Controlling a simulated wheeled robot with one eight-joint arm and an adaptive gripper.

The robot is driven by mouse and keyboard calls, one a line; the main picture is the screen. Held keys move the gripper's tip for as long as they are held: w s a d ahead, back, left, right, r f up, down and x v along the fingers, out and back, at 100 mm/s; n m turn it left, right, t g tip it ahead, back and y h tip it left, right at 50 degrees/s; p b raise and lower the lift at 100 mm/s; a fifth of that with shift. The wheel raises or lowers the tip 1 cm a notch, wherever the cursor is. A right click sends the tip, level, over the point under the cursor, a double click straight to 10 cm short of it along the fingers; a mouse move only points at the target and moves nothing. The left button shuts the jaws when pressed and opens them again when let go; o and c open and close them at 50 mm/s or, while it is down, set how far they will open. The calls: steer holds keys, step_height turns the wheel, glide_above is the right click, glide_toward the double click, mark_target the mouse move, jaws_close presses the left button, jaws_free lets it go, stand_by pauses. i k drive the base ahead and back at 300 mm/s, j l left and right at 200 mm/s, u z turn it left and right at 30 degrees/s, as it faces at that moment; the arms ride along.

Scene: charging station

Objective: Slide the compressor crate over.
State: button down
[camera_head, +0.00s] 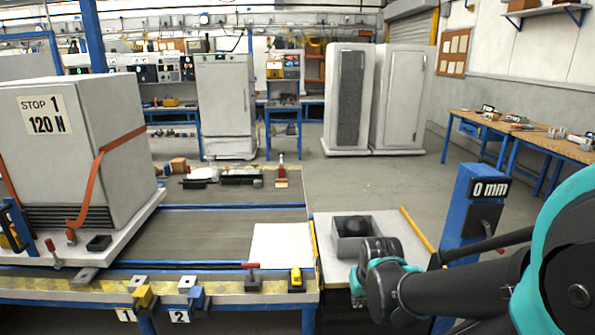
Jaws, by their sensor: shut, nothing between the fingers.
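The compressor crate appears to be the large pale grey box (110,160) at the left, labelled "STOP 1" and "120 N". It stands upright on a white base board (128,236) with orange straps over its side and dark vent slats low on its front. The picture's left edge cuts it off. My arm reaches in from the lower right, well apart from the crate. Its dark and teal wrist is near the grey bin (372,246). I cannot make out the gripper's fingers.
The crate's board rests on a blue-railed bench; a bare stretch (205,232) lies right of it, then a white plate (282,247). Yellow and blue clamps (143,296) line the front edge. A blue post (468,205) reads "0 mm". Grey cabinets (347,98) stand behind.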

mark_target(348, 232)
steer(key=i+l+z, duration=1.05)
steer(key=i, duration=0.2)
